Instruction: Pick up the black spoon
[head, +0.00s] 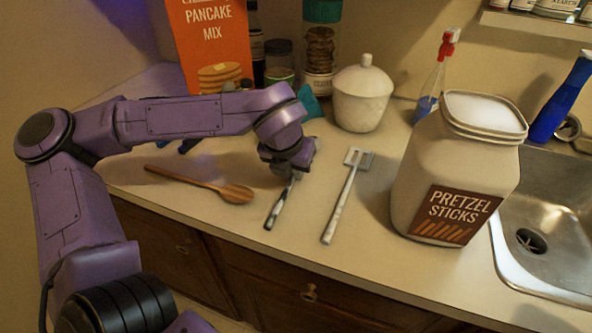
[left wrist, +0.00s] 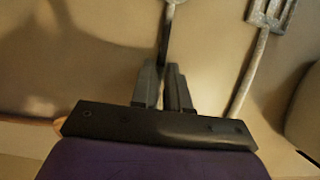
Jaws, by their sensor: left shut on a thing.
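The black spoon (head: 276,211) lies near the front edge of the counter, its handle dark with pale glints. My left gripper (head: 291,174) reaches down over it and is shut on it. In the left wrist view, the fingers (left wrist: 163,78) close around the spoon's dark shaft (left wrist: 165,38), which runs up to a greyish end cut off by the frame. The part between and behind the fingers is hidden. I cannot tell whether the spoon is clear of the counter. My right gripper is not in view.
A wooden spoon (head: 205,184) lies left of the gripper, and a slotted metal turner (head: 346,199) lies to its right. A large pretzel jar (head: 455,165) stands near the sink (head: 548,225). A white lidded pot (head: 362,97) and pancake mix box (head: 210,45) stand behind.

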